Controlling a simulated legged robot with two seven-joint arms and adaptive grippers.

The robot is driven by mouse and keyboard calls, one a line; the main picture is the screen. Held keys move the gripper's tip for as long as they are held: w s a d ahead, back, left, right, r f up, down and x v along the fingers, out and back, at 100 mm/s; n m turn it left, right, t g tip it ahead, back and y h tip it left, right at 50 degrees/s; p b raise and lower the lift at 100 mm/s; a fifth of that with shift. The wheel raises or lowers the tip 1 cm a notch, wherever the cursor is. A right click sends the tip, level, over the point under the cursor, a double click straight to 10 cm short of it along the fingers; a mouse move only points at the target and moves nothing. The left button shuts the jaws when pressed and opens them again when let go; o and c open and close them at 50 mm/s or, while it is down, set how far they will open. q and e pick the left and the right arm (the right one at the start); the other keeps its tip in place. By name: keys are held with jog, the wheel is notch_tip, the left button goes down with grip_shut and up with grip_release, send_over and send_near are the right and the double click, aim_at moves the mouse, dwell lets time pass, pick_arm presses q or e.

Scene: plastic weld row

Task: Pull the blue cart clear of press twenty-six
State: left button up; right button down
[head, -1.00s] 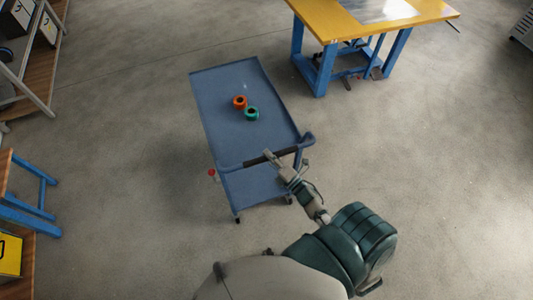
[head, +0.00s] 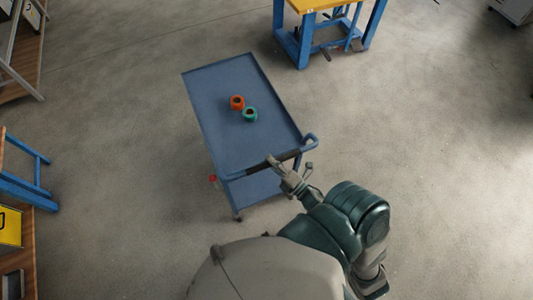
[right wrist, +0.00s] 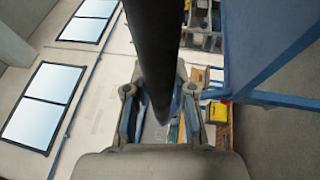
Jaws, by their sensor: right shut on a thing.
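The blue cart (head: 215,90) stands on the floor ahead of me in the head view, its push handle (head: 262,166) toward me. My right gripper (head: 276,165) is shut on the dark grip of the handle. The right wrist view shows the dark bar (right wrist: 152,60) running between my fingers (right wrist: 160,105). My left gripper is not in view. I cannot tell which press is number twenty-six.
A yellow-topped table with blue legs (head: 290,45) stands beyond the cart at upper right. A blue-framed bench (head: 25,190) and a yellow box (head: 9,228) are at the left edge, with shelving (head: 25,60) above. Open floor lies right of the cart.

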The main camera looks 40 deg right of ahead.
jog(key=shift+s+a+f, duration=0.1)
jog(key=shift+s+a, duration=0.05)
jog(key=shift+s, duration=1.45)
jog(key=c, duration=0.9)
grip_release()
jog(key=shift+c, duration=0.2)
jog(key=v, duration=1.2)
jog(key=shift+d, duration=0.4)
jog(key=shift+a+f, duration=0.15)
jog(key=shift+a, duration=0.05)
